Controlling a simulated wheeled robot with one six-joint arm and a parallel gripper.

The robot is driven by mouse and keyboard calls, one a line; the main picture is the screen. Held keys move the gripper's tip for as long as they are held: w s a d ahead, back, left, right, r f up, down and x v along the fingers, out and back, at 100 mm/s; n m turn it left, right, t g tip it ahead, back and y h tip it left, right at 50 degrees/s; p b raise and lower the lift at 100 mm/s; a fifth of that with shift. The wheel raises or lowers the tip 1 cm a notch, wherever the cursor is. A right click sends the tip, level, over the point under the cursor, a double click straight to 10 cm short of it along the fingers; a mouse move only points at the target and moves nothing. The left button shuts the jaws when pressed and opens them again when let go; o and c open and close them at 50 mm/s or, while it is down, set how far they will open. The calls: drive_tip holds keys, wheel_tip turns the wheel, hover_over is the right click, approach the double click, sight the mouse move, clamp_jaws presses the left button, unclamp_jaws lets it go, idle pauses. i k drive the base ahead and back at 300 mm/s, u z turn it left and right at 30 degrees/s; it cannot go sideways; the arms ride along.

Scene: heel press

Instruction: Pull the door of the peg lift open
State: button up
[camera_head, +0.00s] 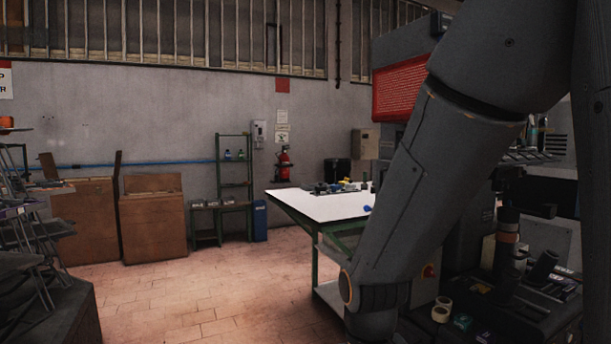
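I cannot make out a peg lift or its door for certain. A grey machine with a red panel (399,90) stands at the right, largely hidden behind my arm. I cannot tell whether it is the peg lift. My arm crosses the right part of the view from the top right down to the bottom middle. My gripper is not seen.
A white-topped table (322,206) with green legs stands in the middle. Brown wooden boxes (153,222) and a green shelf (234,180) stand along the back wall. A cluttered dark bench (470,325) is at lower right, racks at left. The tiled floor (205,290) left of centre is clear.

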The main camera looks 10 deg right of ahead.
sight(383, 166)
drive_tip(key=u, duration=0.4)
drive_tip(key=i, duration=2.5)
drive_tip(key=z, duration=1.6)
drive_tip(key=i, duration=0.7)
drive_tip(key=z, duration=0.8)
